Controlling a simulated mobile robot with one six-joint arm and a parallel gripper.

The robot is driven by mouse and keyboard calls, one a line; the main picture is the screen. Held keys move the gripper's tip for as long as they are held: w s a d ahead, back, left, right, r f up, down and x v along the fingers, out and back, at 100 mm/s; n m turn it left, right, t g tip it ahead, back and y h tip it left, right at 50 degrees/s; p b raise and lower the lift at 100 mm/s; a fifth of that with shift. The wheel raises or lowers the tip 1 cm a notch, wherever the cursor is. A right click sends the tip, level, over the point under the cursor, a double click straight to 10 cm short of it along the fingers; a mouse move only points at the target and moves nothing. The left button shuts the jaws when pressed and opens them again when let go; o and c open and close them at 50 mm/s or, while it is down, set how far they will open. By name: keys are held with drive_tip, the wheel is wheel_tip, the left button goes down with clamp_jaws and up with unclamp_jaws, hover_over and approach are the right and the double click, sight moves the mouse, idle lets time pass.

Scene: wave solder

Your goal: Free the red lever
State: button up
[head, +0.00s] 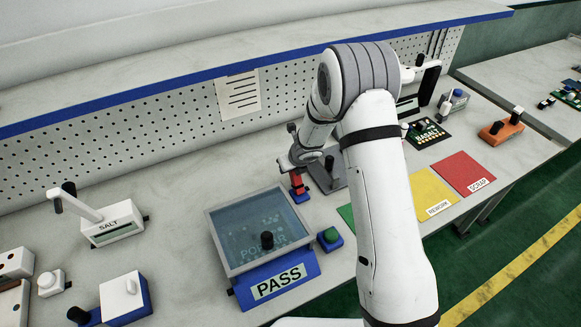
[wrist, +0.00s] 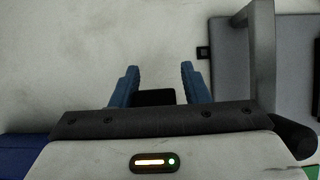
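The red lever (head: 297,181) stands on a small blue base (head: 300,196) on the bench, just behind the PASS box in the head view. My gripper (head: 299,163) is at the lever's upper end, and the arm and wrist partly hide that spot. In the wrist view my gripper (wrist: 159,80) shows two blue fingers set apart. A dark block (wrist: 154,98) lies between them, close to the left finger with a slim gap at the right one. I cannot tell whether it is the lever's top. No red shows in the wrist view.
A grey fixture (head: 327,174) with an upright handle stands close right of the lever; its grey bar (wrist: 262,55) is near my right finger in the wrist view. The PASS box (head: 276,283) and green button (head: 330,236) are in front.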

drive_tip(key=shift+o, duration=0.7)
drive_tip(key=shift+s+a, duration=0.1)
drive_tip(key=shift+s, duration=0.05)
drive_tip(key=shift+r, duration=0.1)
drive_tip(key=p+v, duration=0.2)
drive_tip(key=v, duration=0.5)
drive_tip(key=shift+s+r, duration=0.2)
drive_tip(key=shift+r, duration=0.1)
drive_tip(key=shift+w+d+r, duration=0.1)
drive_tip(key=shift+d+r, duration=0.15)
drive_tip(key=s+d+r+m+t+h, duration=0.1)
drive_tip(key=s+d+r+m+h, duration=0.25)
drive_tip(key=d+r+m, duration=0.65)
drive_tip(key=s+d+r+m+t+h, duration=0.1)
drive_tip(key=s+d+r+m+h, duration=0.1)
drive_tip(key=s+d+r+m, duration=0.75)
drive_tip(key=s+a+r+m+g+y+b, duration=0.1)
drive_tip(key=s+m, duration=0.8)
drive_tip(key=m, duration=0.2)
drive_tip(key=s+a+r+m+g+y+b, duration=0.1)
drive_tip(key=s+a+m+g, duration=0.1)
drive_tip(key=s+m, duration=0.7)
drive_tip(key=shift+s+a+m+g+y, duration=0.3)
drive_tip(key=shift+s+m+y, duration=0.1)
drive_tip(key=shift+m, duration=0.75)
